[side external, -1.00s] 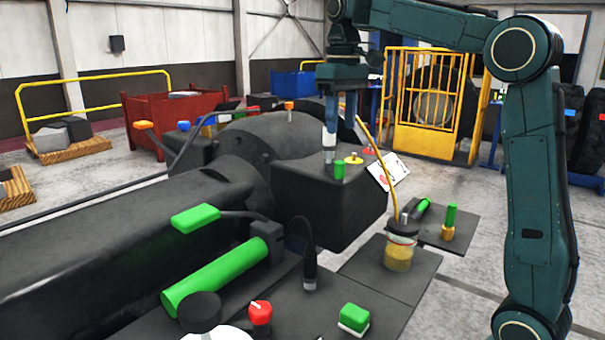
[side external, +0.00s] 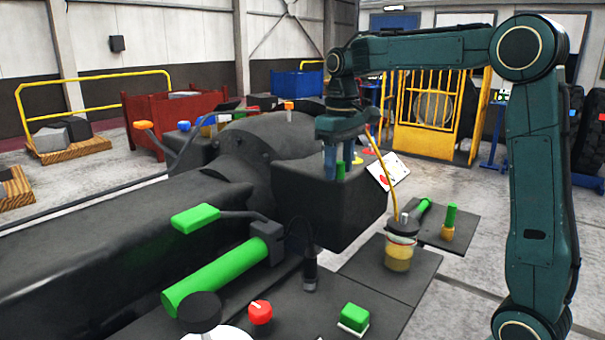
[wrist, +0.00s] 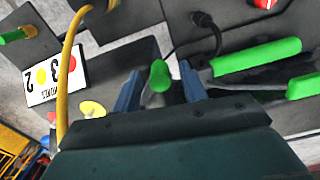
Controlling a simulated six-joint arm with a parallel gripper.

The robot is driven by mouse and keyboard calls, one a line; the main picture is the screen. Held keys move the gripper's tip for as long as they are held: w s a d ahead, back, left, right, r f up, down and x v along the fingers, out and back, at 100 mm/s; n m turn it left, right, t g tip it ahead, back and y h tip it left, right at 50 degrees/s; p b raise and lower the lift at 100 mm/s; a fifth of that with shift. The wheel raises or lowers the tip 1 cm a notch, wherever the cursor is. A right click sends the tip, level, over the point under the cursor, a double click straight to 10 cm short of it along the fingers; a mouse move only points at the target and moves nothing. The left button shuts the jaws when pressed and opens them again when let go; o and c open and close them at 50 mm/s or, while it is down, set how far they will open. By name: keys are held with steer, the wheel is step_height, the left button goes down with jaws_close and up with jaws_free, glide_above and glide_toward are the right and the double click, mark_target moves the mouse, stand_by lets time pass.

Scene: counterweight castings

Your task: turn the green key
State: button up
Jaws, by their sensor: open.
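The green key (side external: 340,171) stands upright on top of the dark block at the middle of the side view. In the wrist view the key (wrist: 160,75) shows as a green knob between my two blue fingers. My gripper (side external: 341,163) points down over the block, with one finger on each side of the key. It is open, with a gap showing between the key and each finger in the wrist view (wrist: 159,72). The lower part of the key is partly hidden.
A yellow knob (wrist: 92,109) and a numbered white card (side external: 388,171) are close beside the key. A yellow hose (side external: 388,180) rises from a jar (side external: 399,252) at the right. A green handle (side external: 195,218) and a green cylinder (side external: 215,277) lie left and front.

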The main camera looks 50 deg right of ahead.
jaws_close()
steer(key=shift+s+d, duration=0.1)
steer(key=shift+d, duration=0.05)
stand_by(0.4)
steer(key=s+d+n, duration=0.2)
steer(key=d+n, duration=0.4)
steer(key=n, duration=0.2)
steer(key=shift+n, duration=0.3)
stand_by(0.5)
jaws_free()
steer(key=shift+r, duration=0.15)
